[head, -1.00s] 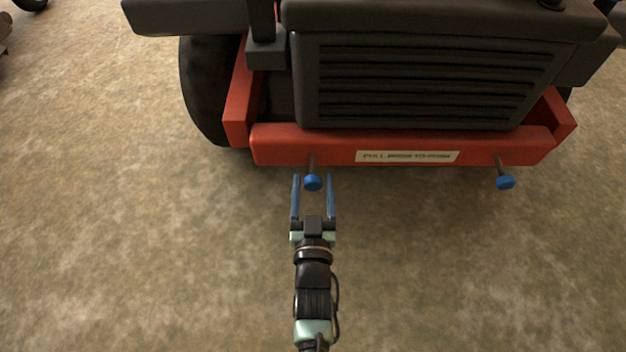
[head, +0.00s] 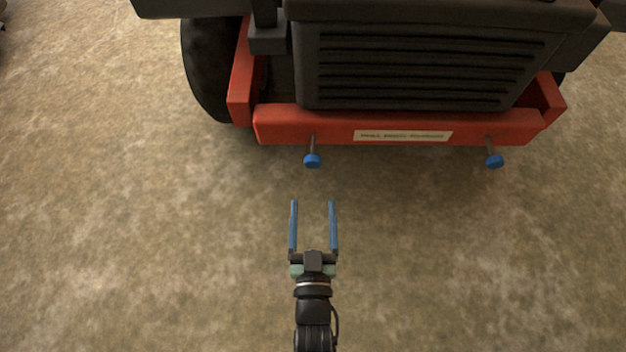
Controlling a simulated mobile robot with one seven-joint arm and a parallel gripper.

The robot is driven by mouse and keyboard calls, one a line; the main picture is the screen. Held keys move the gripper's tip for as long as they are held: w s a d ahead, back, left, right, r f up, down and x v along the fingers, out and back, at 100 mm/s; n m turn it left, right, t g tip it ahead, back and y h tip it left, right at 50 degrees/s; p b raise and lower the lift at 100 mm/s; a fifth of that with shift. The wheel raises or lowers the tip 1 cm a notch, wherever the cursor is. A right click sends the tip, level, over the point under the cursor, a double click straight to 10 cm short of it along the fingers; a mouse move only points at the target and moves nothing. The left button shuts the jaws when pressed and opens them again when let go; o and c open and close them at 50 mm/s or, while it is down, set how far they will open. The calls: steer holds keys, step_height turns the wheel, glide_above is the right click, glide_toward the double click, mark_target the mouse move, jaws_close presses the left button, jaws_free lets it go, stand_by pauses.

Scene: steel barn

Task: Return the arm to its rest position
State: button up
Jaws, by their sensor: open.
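My gripper (head: 313,204) is in the lower middle of the head view, with its two blue fingers spread and nothing between them. It points at the machine and is apart from it. A blue knob (head: 312,161) on a thin rod sticks out of the red bumper, just beyond the fingertips and clear of them. A second blue knob (head: 494,161) sticks out on a rod farther right. Only the end part of my arm shows; the rest is out of the picture.
The machine has a red bumper (head: 290,124) with a pale label (head: 403,136), a black slatted grille (head: 420,65) and a dark tyre (head: 208,70) at the left. The brown floor (head: 130,230) is clear on both sides of my gripper.

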steer(key=shift+s, duration=0.95)
steer(key=shift+w+r, duration=0.1)
